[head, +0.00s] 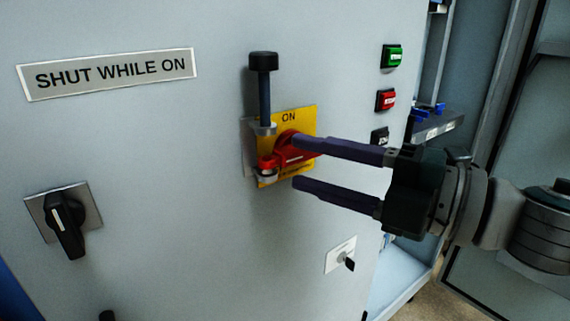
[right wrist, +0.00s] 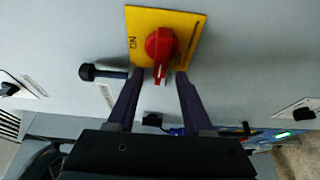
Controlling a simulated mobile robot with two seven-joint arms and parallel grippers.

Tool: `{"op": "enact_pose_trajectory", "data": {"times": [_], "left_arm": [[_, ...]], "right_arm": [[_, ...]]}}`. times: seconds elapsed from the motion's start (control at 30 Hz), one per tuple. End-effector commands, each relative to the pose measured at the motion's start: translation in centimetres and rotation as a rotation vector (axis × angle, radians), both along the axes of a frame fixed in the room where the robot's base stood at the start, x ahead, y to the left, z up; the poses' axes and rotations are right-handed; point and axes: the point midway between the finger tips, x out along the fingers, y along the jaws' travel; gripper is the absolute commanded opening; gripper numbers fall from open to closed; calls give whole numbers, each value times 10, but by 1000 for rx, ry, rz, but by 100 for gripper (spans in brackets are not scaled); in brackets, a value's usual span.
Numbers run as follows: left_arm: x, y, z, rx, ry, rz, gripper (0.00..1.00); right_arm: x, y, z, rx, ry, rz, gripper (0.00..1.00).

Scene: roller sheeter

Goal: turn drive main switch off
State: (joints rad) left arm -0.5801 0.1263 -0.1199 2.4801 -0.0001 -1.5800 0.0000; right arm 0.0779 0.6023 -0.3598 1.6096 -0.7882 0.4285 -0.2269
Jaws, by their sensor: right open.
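The drive main switch is a red rotary knob (head: 288,150) on a yellow plate (head: 302,117) marked ON, on the grey cabinet front. The knob also shows in the right wrist view (right wrist: 160,44), its handle pointing toward my gripper. My right gripper (head: 302,165) is open and empty at the plate. In the right wrist view its fingertips (right wrist: 159,74) lie either side of the handle's end. Contact cannot be told. The upper finger partly covers the knob in the head view. My left gripper is not in view.
A black-capped upright pin (head: 264,90) stands just left of the plate. A black rotary handle (head: 66,222) is at lower left, below a "SHUT WHILE ON" sign (head: 108,74). Green (head: 392,56) and red (head: 386,99) buttons sit at right. A key switch (head: 341,255) is below.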

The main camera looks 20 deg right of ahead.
Motion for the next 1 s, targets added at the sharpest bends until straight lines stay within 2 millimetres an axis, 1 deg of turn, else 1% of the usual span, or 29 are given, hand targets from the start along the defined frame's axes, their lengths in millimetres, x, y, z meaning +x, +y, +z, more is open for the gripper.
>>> {"op": "enact_pose_trajectory", "data": {"times": [0.03,0.2,0.4,0.57,1.0], "left_arm": [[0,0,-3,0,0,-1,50],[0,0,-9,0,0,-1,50],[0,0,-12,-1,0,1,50],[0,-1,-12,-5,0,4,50],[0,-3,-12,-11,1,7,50]], "right_arm": [[-9,-8,-4,-3,4,-1,51],[-33,-30,-4,-3,5,-1,51],[-50,-46,-2,-1,4,-2,51],[-54,-50,-1,-1,1,-1,51],[-54,-50,0,-1,1,-2,51]]}}
